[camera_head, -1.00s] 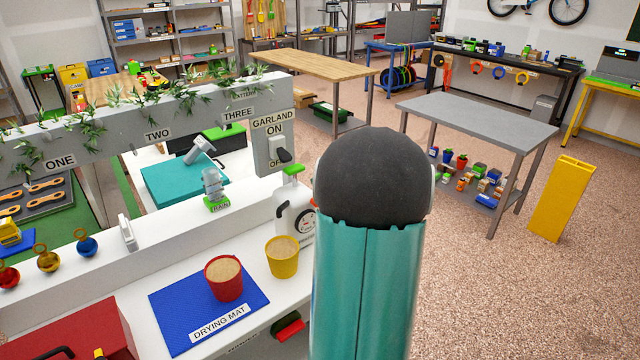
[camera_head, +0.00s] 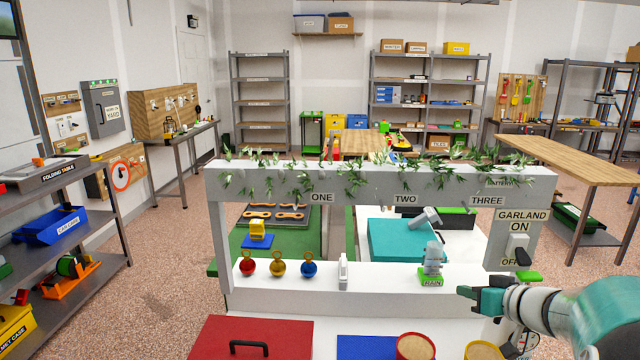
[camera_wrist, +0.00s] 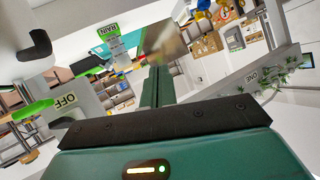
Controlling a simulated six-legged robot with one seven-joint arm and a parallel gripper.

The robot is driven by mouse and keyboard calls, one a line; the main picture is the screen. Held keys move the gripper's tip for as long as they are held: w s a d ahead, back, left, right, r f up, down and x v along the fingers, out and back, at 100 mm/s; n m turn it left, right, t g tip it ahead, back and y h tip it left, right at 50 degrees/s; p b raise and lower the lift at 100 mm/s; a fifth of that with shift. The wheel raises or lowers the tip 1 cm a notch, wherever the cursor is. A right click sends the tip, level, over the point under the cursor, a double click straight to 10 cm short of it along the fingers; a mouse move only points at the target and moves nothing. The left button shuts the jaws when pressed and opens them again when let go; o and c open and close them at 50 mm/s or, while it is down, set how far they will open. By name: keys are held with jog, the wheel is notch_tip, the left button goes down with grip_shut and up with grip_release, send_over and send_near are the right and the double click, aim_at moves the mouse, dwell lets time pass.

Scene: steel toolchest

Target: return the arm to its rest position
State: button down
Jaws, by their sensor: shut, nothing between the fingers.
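My gripper (camera_head: 468,293) shows in the head view at the lower right, a teal end on my pale arm. It points left, in front of the white garland frame and below the green RAIN block (camera_head: 432,280). It looks shut and holds nothing. In the wrist view my teal fingers (camera_wrist: 157,84) lie together in the middle, and the picture is tilted. The RAIN label (camera_wrist: 108,30) and the OFF label (camera_wrist: 66,100) show at its left.
The garland switch (camera_head: 516,248) stands close behind my arm. A red box (camera_head: 280,335), a blue mat (camera_head: 350,350) and a red pot (camera_head: 432,350) lie at the front. Three baubles (camera_head: 278,264) stand on the white ledge. A shelf rack (camera_head: 75,200) is at far left.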

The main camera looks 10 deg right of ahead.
jog(key=s+a+r+n+g+y, duration=0.1)
jog(key=s+a+g, duration=0.1)
jog(key=a, duration=0.7)
jog(key=s+a+g+y, duration=0.2)
jog(key=a+g, duration=0.1)
jog(key=a, duration=0.6)
jog(key=s+a+g+h, duration=0.1)
jog(key=s+a+h, duration=0.1)
jog(key=s+a, duration=0.2)
jog(key=s+a+g+h, duration=0.1)
jog(key=s+a+h, duration=0.2)
jog(key=s, duration=0.6)
jog(key=shift+s+a+f+m, duration=0.3)
jog(key=shift+s+a+f, duration=0.05)
jog(key=shift+a, duration=0.7)
